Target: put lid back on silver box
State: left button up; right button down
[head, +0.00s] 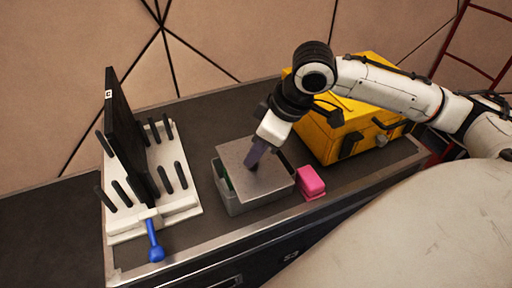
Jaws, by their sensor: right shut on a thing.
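The silver box (246,204) stands on the dark worktop near its front edge. Its flat grey lid (240,157) lies over the top of the box, a little off to the right. A gap on the left side shows something green inside. My right gripper (254,158) reaches down from the upper right and is shut on the lid, its fingers at the lid's middle. The fingers hide the exact grip point. I cannot tell whether the lid rests on the rim or hangs just above it. My left gripper is not in view.
A pink block (311,181) sits close to the right of the box. A yellow case (330,140) stands behind it. On the left are a white rack (125,222) with black pegs, a dark upright panel (120,125) and a blue-handled tool (154,240).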

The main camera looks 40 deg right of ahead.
jog(key=p, duration=0.2)
jog(key=shift+r+p, duration=0.1)
jog(key=shift+p, duration=0.2)
dwell(1.8)
jog(key=shift+f+p, duration=0.2)
jog(key=shift+p, duration=0.35)
dwell(1.0)
jog(key=shift+p, duration=0.65)
dwell(0.6)
jog(key=c, duration=1)
grip_release()
